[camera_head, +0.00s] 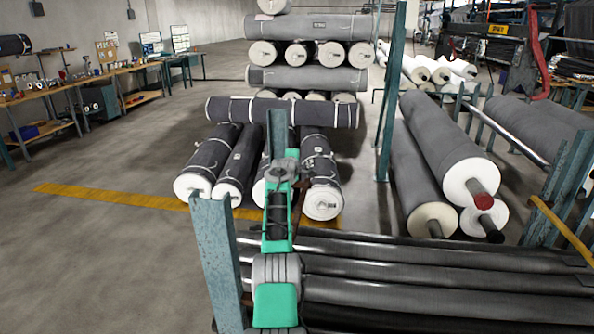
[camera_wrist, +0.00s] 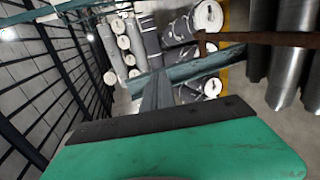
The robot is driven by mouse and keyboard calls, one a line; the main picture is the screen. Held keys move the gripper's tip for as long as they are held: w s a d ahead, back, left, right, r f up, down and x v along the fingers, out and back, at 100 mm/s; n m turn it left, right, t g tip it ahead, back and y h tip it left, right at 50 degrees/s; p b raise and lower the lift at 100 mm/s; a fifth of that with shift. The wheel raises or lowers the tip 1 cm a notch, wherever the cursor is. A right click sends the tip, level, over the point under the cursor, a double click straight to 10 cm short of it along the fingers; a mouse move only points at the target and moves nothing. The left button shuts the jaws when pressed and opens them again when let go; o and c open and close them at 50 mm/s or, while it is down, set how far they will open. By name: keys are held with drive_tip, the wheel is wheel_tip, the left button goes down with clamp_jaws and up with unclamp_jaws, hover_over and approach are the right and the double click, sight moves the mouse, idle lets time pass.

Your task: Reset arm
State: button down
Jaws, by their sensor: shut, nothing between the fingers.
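My arm (camera_head: 277,215), green with grey and black joints, rises from the bottom middle of the head view, in front of the stacked rolls. In the wrist view my gripper (camera_wrist: 156,78) shows beyond a green and black housing. Its fingers are shut with nothing between them. Its tips are hard to make out in the head view against the post and rolls behind.
Teal posts (camera_head: 217,255) stand close to my arm on the left and behind it. Long dark rolls (camera_head: 430,290) lie at the lower right. Stacked grey rolls (camera_head: 305,77) stand ahead, with more rolls (camera_head: 445,145) on the right. Open floor (camera_head: 90,265) lies left; workbenches (camera_head: 50,95) stand farther back.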

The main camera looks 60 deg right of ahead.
wheel_tip(320, 180, up, 3)
drive_tip(key=shift+s+r+p, duration=0.1)
drive_tip(key=shift+p, duration=0.6)
drive_tip(key=w+a+r+t+y, duration=0.1)
drive_tip(key=w+a+r+y, duration=0.15)
drive_tip(key=w+a, duration=0.5)
drive_tip(key=w+a+r+t+y, duration=0.1)
drive_tip(key=w+a+r, duration=0.2)
drive_tip(key=w+a, duration=0.45)
drive_tip(key=w+a+r+m+y, duration=0.2)
drive_tip(key=a+y, duration=0.3)
drive_tip(key=a, duration=2.6)
drive_tip(key=s+a+f+y, duration=0.1)
drive_tip(key=s+a, duration=0.2)
drive_tip(key=a, duration=0.3)
drive_tip(key=s+a+y, duration=0.1)
drive_tip(key=s+a, duration=0.2)
drive_tip(key=a, duration=0.4)
drive_tip(key=s+a+f+m+g+y, duration=0.1)
drive_tip(key=s+a+f, duration=0.5)
drive_tip(key=s+a, duration=0.5)
drive_tip(key=s+a+f+g+y, duration=0.2)
drive_tip(key=s+a+f, duration=0.4)
drive_tip(key=s+a, duration=0.5)
drive_tip(key=s, duration=0.2)
drive_tip(key=shift+s+f+m+g, duration=0.25)
drive_tip(key=shift+s+m+g, duration=0.05)
drive_tip(key=shift+m, duration=0.1)
